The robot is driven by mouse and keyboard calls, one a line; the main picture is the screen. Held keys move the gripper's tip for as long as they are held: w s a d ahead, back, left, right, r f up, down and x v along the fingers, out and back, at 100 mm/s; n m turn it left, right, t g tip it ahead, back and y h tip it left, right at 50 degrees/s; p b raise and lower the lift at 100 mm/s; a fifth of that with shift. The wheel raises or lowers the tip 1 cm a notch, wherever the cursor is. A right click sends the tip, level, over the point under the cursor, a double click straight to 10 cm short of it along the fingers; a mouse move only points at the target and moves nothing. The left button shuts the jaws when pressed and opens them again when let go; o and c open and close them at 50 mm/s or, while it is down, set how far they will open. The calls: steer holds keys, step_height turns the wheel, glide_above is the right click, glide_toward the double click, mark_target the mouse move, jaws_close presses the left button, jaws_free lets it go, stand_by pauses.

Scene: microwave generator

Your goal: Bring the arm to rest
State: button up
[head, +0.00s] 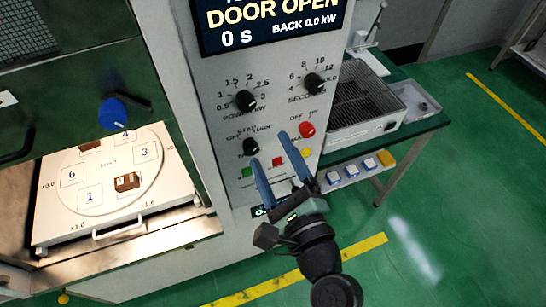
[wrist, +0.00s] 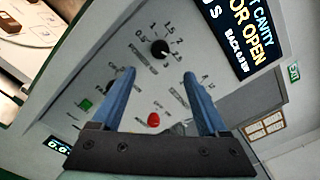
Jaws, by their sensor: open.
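My gripper (head: 273,162) is open and empty, its two blue fingers spread in front of the lower control panel (head: 226,130) of the microwave generator. In the wrist view the open fingers (wrist: 158,82) frame part of the panel, with the black power knob (wrist: 160,49) beyond them and a red button (wrist: 153,120) between them. I cannot tell from the pictures whether a finger touches the panel. My black wrist rises from the bottom of the head view. The display (head: 270,20) reads DOOR OPEN, 0 s and BACK 0.0 kW.
At left, a white numbered tray (head: 75,233) with brown blocks, one being a block (head: 127,182) near position 1, sits at the open cavity. A blue knob (head: 113,113) is above it. At right, a green bench (head: 425,124) holds a wire-topped unit (head: 362,95). Green floor (head: 450,230) is clear at lower right.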

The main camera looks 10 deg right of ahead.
stand_by(0.4)
steer(key=w+a+r+n+t+b, duration=0.2)
steer(key=r+n, duration=0.6)
steer(key=r, duration=0.3)
steer(key=w+a+r+n+t+b, duration=0.1)
steer(key=w+a+r+n+t, duration=0.1)
steer(key=r+n, duration=0.7)
steer(key=s+r+n+t+h+b, duration=0.1)
steer(key=s+r+n+t+h, duration=0.1)
steer(key=r, duration=0.8)
steer(key=s+r+n+t+h+b, duration=0.1)
steer(key=s+r+n+t+h, duration=0.1)
steer(key=s+r+n+t, duration=0.2)
steer(key=s+r+n, duration=0.1)
steer(key=s+r, duration=0.2)
steer(key=r, duration=0.3)
steer(key=shift+s+d+h, duration=0.15)
steer(key=shift+d+h, duration=0.1)
steer(key=shift+h, duration=0.05)
